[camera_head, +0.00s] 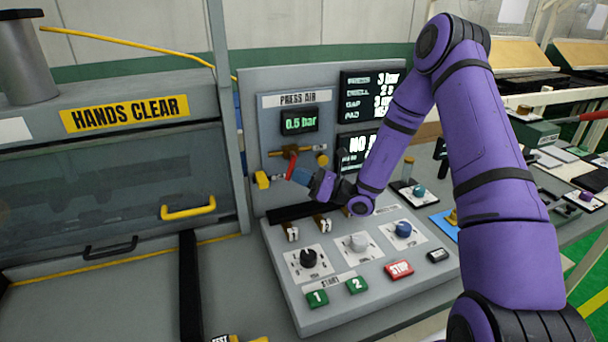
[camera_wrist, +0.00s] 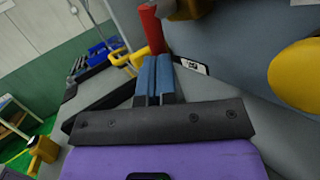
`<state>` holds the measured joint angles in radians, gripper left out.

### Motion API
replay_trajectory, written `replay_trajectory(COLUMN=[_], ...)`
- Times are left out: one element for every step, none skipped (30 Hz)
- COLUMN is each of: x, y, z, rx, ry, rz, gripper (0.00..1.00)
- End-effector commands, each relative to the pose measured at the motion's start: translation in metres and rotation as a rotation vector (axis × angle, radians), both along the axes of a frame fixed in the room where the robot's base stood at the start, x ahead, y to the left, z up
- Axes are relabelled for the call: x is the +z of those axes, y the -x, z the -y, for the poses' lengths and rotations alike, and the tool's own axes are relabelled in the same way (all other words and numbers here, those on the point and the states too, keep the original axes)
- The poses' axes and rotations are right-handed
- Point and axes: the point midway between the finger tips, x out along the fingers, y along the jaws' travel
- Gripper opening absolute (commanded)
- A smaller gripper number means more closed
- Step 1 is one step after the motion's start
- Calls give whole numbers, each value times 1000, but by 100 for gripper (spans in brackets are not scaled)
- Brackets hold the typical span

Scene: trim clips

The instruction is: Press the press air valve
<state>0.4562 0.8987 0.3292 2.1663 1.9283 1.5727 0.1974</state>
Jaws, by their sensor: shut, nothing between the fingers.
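The press air valve is a brass valve body (camera_head: 290,151) with a red lever (camera_head: 291,165), on the grey panel under the "PRESS AIR" label (camera_head: 295,99). The display above it (camera_head: 299,121) reads 0.5 bar. My gripper (camera_head: 298,174) is shut, its blue fingers together and empty, right at the red lever in the head view. In the wrist view the lever (camera_wrist: 151,28) stands just beyond the shut fingertips (camera_wrist: 156,58). I cannot tell whether they touch it. Part of the valve is hidden by the lever and my gripper.
A yellow knob (camera_head: 262,180) sticks out left of the lever. A sloped console (camera_head: 330,285) with knobs and buttons lies below my arm. A guarded press with a yellow handle (camera_head: 188,209) stands on the left. A large yellow round part (camera_wrist: 297,75) is close on the right in the wrist view.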

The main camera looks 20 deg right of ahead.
Motion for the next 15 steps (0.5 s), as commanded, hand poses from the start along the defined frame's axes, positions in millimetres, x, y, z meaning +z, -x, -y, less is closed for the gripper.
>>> replay_trajectory(x=[-2,-2,-1,-1,-1,-1,-1,-1,-1,-1,-1,0,0,1,1], y=[0,0,0,0,0,0,0,0,0,0,0,0,0,0,0], z=[-2,-3,-6,-7,-9,-11,-13,-14,-16,-18,-19,-21,-23,-24,-26], rx=[-1,-1,0,0,0,0,1,1,1,1,1,2,2,2,1], ry=[-49,-77,-79,-76,-73,-73,-73,-73,-73,-72,-71,-72,-72,-72,-72], rz=[-2,-2,0,0,0,0,0,1,1,1,1,1,1,1,1], gripper=[0,0,0,0,0,0,0,0,0,0,0,0,0,0,0])
